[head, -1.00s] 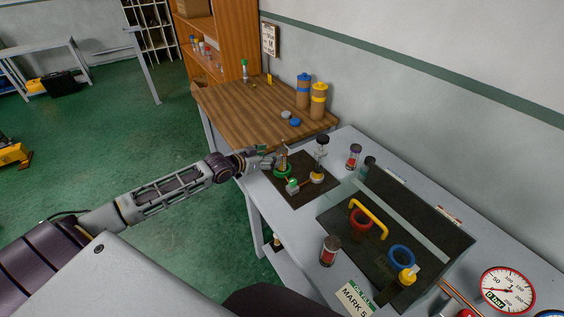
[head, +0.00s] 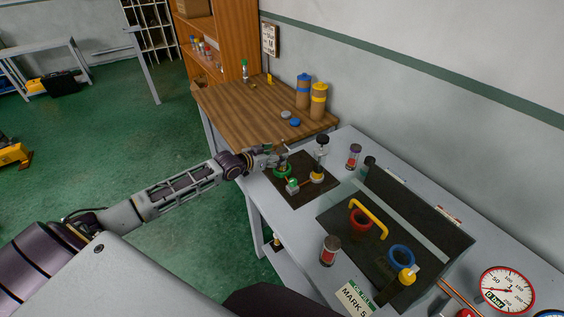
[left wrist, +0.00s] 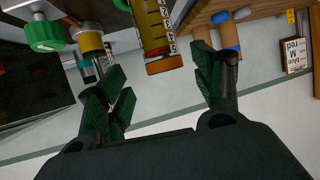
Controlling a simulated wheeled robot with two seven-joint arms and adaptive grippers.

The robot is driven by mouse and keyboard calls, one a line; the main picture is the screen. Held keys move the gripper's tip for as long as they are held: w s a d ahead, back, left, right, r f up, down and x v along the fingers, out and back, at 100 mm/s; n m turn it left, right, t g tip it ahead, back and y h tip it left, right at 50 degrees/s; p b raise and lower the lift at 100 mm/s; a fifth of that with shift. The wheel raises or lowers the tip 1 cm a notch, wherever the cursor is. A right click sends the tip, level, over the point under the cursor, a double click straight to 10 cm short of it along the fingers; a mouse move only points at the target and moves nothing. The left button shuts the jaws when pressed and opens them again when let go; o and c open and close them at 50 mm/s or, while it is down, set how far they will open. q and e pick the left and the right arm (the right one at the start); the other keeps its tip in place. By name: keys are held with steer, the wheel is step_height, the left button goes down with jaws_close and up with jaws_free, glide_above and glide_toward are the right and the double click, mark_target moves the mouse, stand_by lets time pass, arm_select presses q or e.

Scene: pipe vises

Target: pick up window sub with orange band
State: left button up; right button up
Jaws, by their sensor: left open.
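My left gripper (head: 279,156) is open at the far end of the grey bench, beside the upright sub in the green ring vise (head: 283,171). In the left wrist view the fingers are spread, one on each side of a yellowish window sub (left wrist: 155,25) with a numbered scale and an orange-brown end (left wrist: 164,64). I see no finger touching it. In the head view the gripper hides most of this sub, and I cannot make out its band there. My right gripper is out of view.
A yellow-collared vise (head: 317,174) with a dark-topped sub (head: 322,145) stands close to the right. Red-banded jars (head: 354,156) (head: 329,250) stand on the bench. The wooden table (head: 235,105) adjoins behind.

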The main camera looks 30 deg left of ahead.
mark_target(278, 153)
arm_select(q)
steer(key=shift+a+p+x, duration=0.15)
steer(key=shift+p+x, duration=0.05)
steer(key=shift+x, duration=0.6)
steer(key=shift+a+p+x, duration=0.1)
steer(key=shift+p+x, duration=0.05)
steer(key=shift+x, duration=1.75)
steer(key=shift+c, duration=0.3)
steer(key=shift+r, duration=0.1)
jaws_close()
steer(key=shift+r, duration=0.15)
steer(key=shift+r+b, duration=0.6)
steer(key=shift+r, duration=4.25)
